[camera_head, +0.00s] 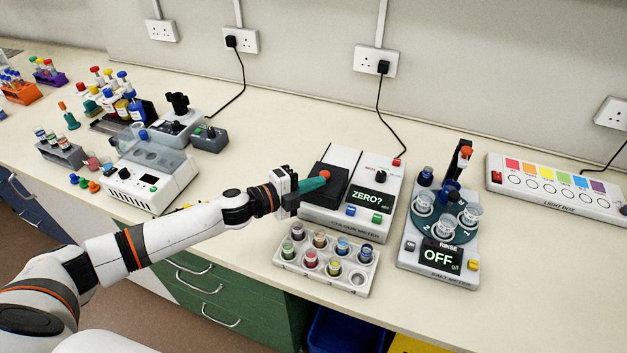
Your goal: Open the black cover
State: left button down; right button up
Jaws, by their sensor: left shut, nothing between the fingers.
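The black cover (331,178) is a dark, flat lid on the left part of the white colour meter (345,221). It looks closed. The meter's screen (367,198) reads "ZERO?". My left gripper (322,178) is shut, with green fingers that have an orange-red tip. I cannot tell whether the fingertips touch the cover. My right gripper is not in view.
A white tray of coloured sample vials (282,258) stands in front of the meter. To the right is the salt meter (408,246) with its cups, then the light box (548,197). A white machine (150,184) stands at the left. Bare bench lies behind the meter.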

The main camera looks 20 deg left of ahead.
aim_at(319, 172)
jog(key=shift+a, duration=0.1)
pick_arm(q)
jog(key=w, duration=0.3)
jog(key=shift+w, duration=0.2)
jog(key=shift+w+d+f, duration=0.1)
jog(key=shift+w, duration=0.2)
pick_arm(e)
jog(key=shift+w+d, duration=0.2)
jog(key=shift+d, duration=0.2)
pick_arm(q)
jog(key=shift+s, duration=0.1)
